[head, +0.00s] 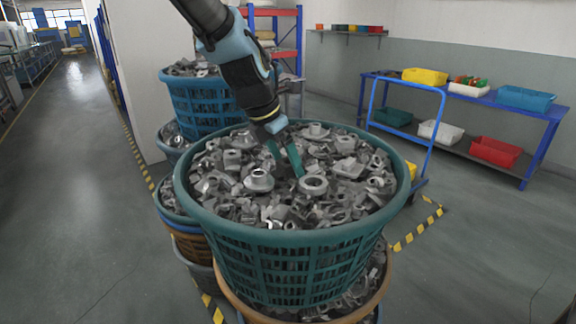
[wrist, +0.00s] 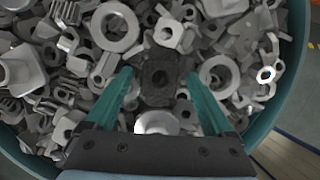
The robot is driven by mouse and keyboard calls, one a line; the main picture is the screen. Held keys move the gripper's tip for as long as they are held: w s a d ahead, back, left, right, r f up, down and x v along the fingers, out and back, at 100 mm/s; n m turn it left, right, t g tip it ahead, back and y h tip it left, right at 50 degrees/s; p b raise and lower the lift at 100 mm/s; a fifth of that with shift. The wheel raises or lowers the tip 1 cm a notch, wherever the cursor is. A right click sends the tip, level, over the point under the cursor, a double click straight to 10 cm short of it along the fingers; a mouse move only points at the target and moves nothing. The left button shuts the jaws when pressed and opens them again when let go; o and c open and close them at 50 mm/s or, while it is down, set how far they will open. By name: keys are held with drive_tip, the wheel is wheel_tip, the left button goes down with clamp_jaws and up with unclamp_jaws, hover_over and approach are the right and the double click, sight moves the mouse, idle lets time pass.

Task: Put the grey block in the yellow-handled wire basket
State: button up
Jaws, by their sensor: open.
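My gripper (head: 285,160) is open, its green fingers pointing down into the metal parts heaped in a large green plastic basket (head: 290,240). In the wrist view, a dark grey block (wrist: 159,82) with a hole in it lies between the spread fingers, with a gap on each side. It is darker than the parts around it. I cannot tell whether the fingertips touch the heap. In the head view I cannot make out the block. No yellow-handled wire basket shows in either view.
Blue baskets of parts (head: 205,105) stand behind, and more stacked baskets (head: 190,245) stand at the left. A blue trolley frame (head: 432,150) is at the right. A blue table (head: 540,150) holds coloured bins, including a yellow bin (head: 425,77). The left aisle floor is clear.

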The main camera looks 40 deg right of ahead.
drive_tip(key=shift+c, duration=0.4)
clamp_jaws()
